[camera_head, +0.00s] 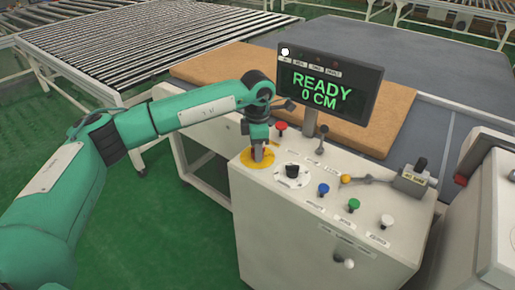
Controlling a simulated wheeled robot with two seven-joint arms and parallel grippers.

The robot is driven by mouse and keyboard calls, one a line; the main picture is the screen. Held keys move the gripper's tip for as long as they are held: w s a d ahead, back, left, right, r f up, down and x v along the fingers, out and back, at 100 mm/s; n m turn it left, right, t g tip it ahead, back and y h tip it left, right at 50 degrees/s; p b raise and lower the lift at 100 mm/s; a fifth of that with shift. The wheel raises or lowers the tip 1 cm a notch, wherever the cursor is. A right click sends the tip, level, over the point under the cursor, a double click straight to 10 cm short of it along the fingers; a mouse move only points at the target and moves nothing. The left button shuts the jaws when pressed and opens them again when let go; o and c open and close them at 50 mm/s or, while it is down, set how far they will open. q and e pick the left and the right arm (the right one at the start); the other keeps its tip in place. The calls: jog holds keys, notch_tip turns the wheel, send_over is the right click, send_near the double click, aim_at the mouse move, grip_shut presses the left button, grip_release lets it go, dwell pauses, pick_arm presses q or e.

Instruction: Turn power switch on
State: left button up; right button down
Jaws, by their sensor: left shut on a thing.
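The control console (325,235) stands at centre right with a light, slanted top. A yellow round plate (245,160) lies at the left of its top. My left gripper (257,156) points down over this plate and is shut on the control there, which the fingers hide. A black rotary knob (292,171) on a white round plate sits just right of the gripper, apart from it. I cannot read which label marks the power switch. The display (328,90) above shows "READY 0 CM" in green. My right gripper is not in view.
Red (281,127), blue (323,188), green (354,204) and white (387,220) buttons and small levers crowd the panel. A brown mattress (225,65) lies behind. A roller conveyor (130,35) is at back left. Green floor (150,240) is clear at front left.

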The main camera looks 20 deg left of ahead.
pick_arm(q)
jog(key=o, duration=1)
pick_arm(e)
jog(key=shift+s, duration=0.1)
pick_arm(q)
jog(key=shift+r, duration=0.15)
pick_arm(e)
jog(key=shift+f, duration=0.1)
pick_arm(q)
jog(key=shift+r, duration=0.35)
notch_tip(320, 180, up, 13)
jog(key=shift+f+b, duration=0.1)
jog(key=shift+b, duration=0.7)
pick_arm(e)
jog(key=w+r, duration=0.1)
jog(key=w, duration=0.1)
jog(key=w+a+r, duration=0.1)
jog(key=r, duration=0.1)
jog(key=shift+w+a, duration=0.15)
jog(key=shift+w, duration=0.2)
